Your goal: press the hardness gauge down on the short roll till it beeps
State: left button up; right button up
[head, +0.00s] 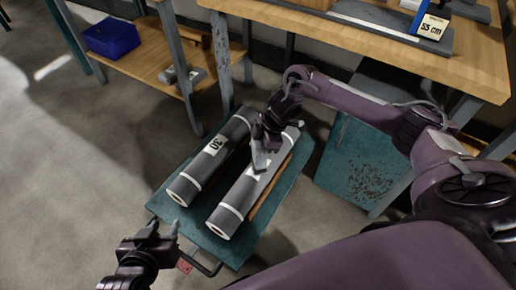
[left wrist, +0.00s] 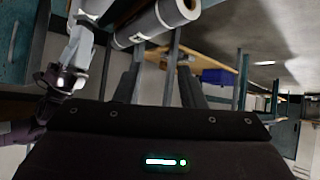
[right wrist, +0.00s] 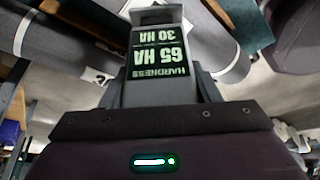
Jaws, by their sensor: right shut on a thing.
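Two grey rolls lie side by side on a teal cart (head: 160,206). The left roll (head: 193,178) bears a label reading 30; the right roll (head: 236,207) has a white label partly hidden by my right gripper. They look alike in length, so I cannot tell which is the short one. My right gripper (head: 262,146) is shut on the grey hardness gauge (head: 261,161), over the right roll. The gauge's screen (right wrist: 158,58) reads hardness 65 HA and 30 HA, upside down. Whether its foot touches the roll is unclear. My left gripper (head: 163,228) is open and empty near the cart's front left corner.
A wooden bench (head: 380,45) stands at the back right, with a 55 cm sign (head: 432,27) on it. A lower shelf table (head: 150,60) with a blue bin (head: 111,37) is at the back left. A teal cabinet (head: 355,165) stands right of the cart. The left floor is clear.

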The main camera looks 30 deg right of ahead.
aim_at(254, 142)
jog(key=shift+s+f, duration=0.15)
jog(key=shift+f, duration=0.05)
